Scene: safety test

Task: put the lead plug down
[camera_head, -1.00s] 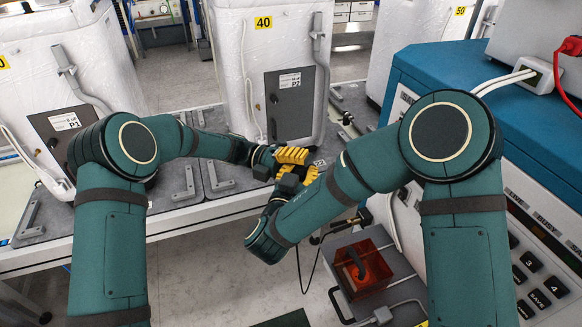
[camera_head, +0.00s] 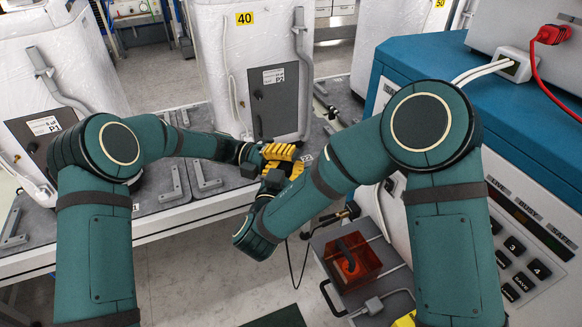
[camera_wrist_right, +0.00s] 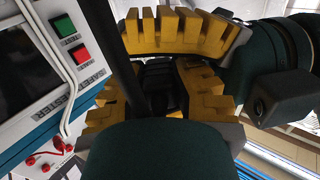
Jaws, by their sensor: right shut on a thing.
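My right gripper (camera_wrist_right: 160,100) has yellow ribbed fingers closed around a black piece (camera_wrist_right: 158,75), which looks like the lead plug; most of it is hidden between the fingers. In the head view the right gripper (camera_head: 292,170) is mostly hidden behind its own wrist. My left gripper (camera_head: 280,153) meets it there, its yellow fingers right against or very near the right ones. A yellow finger bar (camera_wrist_right: 185,32) across the top of the right wrist view seems to be the left gripper's; its opening is unclear. Both are at the bench's front edge.
A grey case (camera_head: 385,285) with an orange box (camera_head: 370,274) stands low, below the right arm. A thin black cord (camera_head: 293,270) hangs beside it. A teal-topped tester (camera_head: 430,60) with a red plug (camera_head: 552,35) stands at right. White units (camera_head: 215,60) stand on the bench.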

